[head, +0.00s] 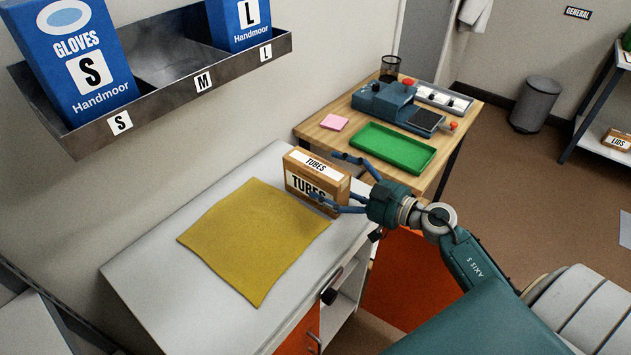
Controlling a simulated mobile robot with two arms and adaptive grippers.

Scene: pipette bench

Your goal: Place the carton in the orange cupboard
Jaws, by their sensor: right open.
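The carton (304,181), a brown box with white "TUBES" labels, stands upright on the white bench top (150,262) near its back right end. My right gripper (324,176) is open, with its blue fingers on two sides of the carton: one beyond its top edge, one across its labelled front. I cannot tell whether they touch it. The orange cupboard shows under the bench: an orange front (303,336), an open section with white shelves (345,290), and an orange panel (405,278) that looks like an open door. My left gripper is not in view.
A mustard cloth (250,238) lies on the bench beside the carton. A wooden table (318,135) behind holds a green tray (392,148), a blue device (385,100) and a pink pad (334,122). A metal wall rack (180,95) with glove boxes hangs above left.

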